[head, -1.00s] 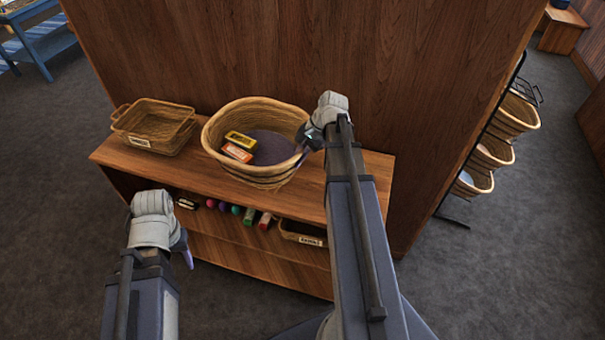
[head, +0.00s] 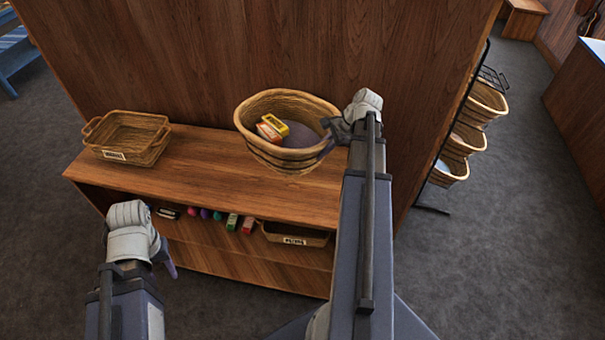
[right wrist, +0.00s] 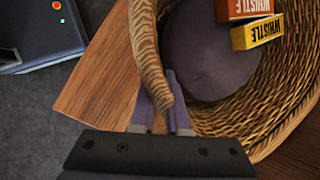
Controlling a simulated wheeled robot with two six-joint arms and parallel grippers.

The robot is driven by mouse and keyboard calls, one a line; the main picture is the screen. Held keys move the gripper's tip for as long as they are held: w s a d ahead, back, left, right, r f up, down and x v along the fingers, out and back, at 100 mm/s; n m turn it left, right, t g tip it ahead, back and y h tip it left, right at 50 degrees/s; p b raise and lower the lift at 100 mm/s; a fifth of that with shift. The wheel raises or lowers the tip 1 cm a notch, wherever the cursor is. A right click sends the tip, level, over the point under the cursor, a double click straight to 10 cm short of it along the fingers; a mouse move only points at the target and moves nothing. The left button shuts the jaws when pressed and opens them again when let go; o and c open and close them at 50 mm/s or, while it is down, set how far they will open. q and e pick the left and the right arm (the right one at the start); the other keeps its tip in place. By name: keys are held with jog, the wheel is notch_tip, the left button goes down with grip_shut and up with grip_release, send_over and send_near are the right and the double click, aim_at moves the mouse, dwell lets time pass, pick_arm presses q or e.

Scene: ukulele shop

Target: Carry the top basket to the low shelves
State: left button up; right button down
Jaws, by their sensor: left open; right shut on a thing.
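A round wicker basket (head: 285,163) is at the upper right of the low wooden shelves (head: 200,165), near the tall wood panel. It holds an orange box and a yellow box (head: 275,126) marked "WHISTLE" and has a purple-grey bottom. My right gripper (head: 330,140) is shut on the basket's rim (right wrist: 150,70), its fingers on both sides of the rim in the right wrist view. The basket looks tilted and seems raised above the shelf top; the gap is hard to judge. My left gripper (head: 165,262) is open and empty, in front of the shelves at left.
A rectangular wicker tray basket (head: 130,148) stands on the shelf top at left. The lower shelf holds several coloured items (head: 232,222) and a labelled basket (head: 295,235). A black rack with several wicker baskets (head: 458,140) stands right of the panel. Carpet is clear at right.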

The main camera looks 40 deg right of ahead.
notch_tip(320, 180, down, 9)
jog(key=b, duration=0.8)
jog(key=shift+f+b, duration=0.15)
jog(key=shift+b, duration=0.2)
jog(key=c, duration=1.1)
grip_release()
jog(key=shift+f, duration=0.1)
jog(key=o, duration=0.5)
jog(key=shift+o, duration=0.2)
jog(key=p+v, duration=1)
jog(key=v, duration=0.2)
jog(key=shift+p, duration=0.3)
